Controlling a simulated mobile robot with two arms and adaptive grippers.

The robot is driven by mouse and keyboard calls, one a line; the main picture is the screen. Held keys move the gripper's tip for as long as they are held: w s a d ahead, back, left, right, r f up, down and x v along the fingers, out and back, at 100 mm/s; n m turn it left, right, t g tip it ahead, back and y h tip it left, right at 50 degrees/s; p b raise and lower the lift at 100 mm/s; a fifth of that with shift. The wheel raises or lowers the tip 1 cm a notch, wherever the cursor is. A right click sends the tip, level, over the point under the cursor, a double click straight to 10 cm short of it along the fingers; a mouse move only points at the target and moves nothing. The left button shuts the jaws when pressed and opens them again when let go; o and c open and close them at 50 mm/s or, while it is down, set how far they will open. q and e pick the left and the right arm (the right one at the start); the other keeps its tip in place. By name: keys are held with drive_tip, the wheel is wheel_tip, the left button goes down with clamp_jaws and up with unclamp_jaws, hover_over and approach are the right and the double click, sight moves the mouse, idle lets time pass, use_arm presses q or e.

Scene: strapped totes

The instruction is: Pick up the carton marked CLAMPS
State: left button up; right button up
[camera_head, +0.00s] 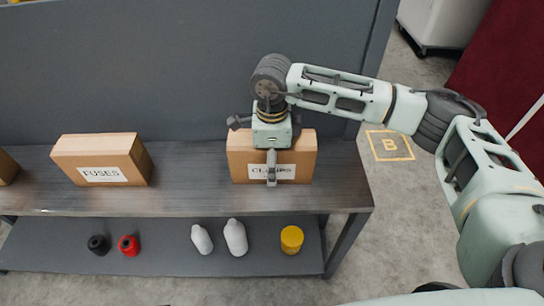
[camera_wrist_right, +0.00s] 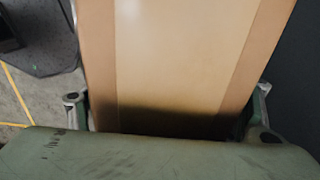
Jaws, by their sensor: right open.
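The carton marked CLAMPS (camera_head: 300,158) stands on the dark shelf top near its right end, in the head view. Its white label is partly covered by a finger of my right gripper (camera_head: 270,150). That gripper is over the carton from above, with one finger in front of the labelled face and the other towards the back. In the right wrist view the carton's tan top (camera_wrist_right: 190,60) lies between the two fingers of my right gripper (camera_wrist_right: 170,108), which are spread to either side of it. Whether they touch the carton is unclear. My left gripper is not in view.
A carton marked FUSES (camera_head: 100,158) stands to the left on the shelf top (camera_head: 195,185), with another carton (camera_head: 7,168) at the left edge. Several small items, including a yellow cylinder (camera_head: 291,239), stand on the lower shelf. A grey panel (camera_head: 150,70) rises behind.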

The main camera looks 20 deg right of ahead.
drive_tip(key=shift+c, duration=0.6)
drive_tip(key=c, duration=1.8)
drive_tip(key=shift+w+r, duration=0.1)
clamp_jaws()
